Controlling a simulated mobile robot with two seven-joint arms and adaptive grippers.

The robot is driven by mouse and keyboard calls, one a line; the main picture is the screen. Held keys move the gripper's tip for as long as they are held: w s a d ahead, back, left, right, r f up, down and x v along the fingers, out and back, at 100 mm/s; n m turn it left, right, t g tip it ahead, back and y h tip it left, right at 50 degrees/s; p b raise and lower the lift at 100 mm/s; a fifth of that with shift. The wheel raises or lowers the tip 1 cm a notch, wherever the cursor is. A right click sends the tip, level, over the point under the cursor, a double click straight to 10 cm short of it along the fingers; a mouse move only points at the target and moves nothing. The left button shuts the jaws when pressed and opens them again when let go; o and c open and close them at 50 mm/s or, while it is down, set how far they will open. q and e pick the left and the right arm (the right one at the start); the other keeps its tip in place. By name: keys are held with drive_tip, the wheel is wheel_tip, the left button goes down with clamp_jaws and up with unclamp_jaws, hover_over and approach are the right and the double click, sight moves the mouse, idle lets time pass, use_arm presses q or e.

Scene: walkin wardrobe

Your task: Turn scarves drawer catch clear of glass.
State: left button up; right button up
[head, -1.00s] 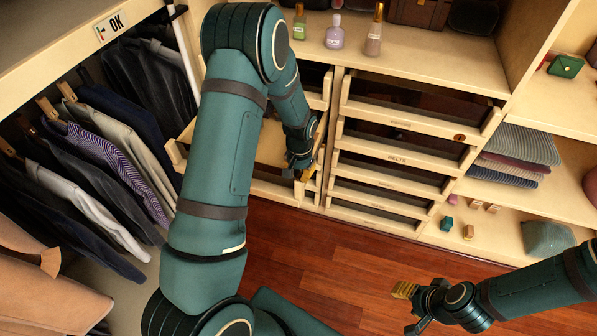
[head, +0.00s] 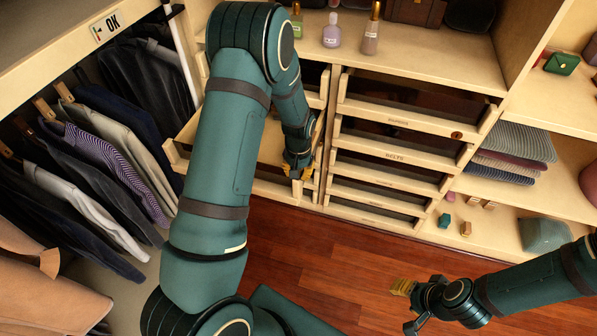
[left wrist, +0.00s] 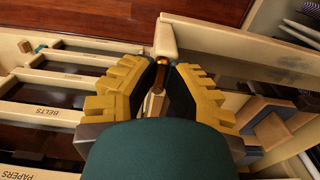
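My left gripper (head: 301,172) reaches down to the partly pulled-out drawer (head: 270,148) in the left column, beside the post between the columns. In the left wrist view its yellow fingers (left wrist: 166,72) stand a little apart. The end of a pale wooden drawer front (left wrist: 166,40) lies just beyond them. A small brass-coloured piece (left wrist: 160,92), possibly the catch, shows in the gap; I cannot tell whether the fingers touch it. The scarves label and the glass edge at the catch are not clear. My right gripper (head: 405,305) is open and empty above the floor.
The right column has several drawers, one labelled belts (head: 395,156). Bottles (head: 332,32) stand on the top above it. Folded clothes (head: 505,158) lie on the right shelf. Hanging garments (head: 85,160) fill the left. The wooden floor (head: 320,250) is clear.

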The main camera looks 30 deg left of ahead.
use_arm(q)
drive_tip(key=o, duration=0.4)
drive_tip(key=shift+r, duration=0.1)
wheel_tip(320, 180, up, 12)
drive_tip(key=shift+f, duration=0.15)
idle(0.6)
drive_tip(key=s+d+f+h, duration=0.1)
drive_tip(key=s+d+f, duration=0.4)
drive_tip(key=d, duration=0.1)
drive_tip(key=s+d+f+t+h, duration=0.1)
drive_tip(key=s+d+f, duration=0.4)
drive_tip(key=d, duration=0.2)
drive_tip(key=s+d+f+m+h, duration=0.1)
drive_tip(key=s+d+f, duration=0.5)
drive_tip(key=d, duration=0.1)
drive_tip(key=shift+d+t+h, duration=0.15)
drive_tip(key=shift+t+h, duration=0.15)
drive_tip(key=shift+h, duration=0.1)
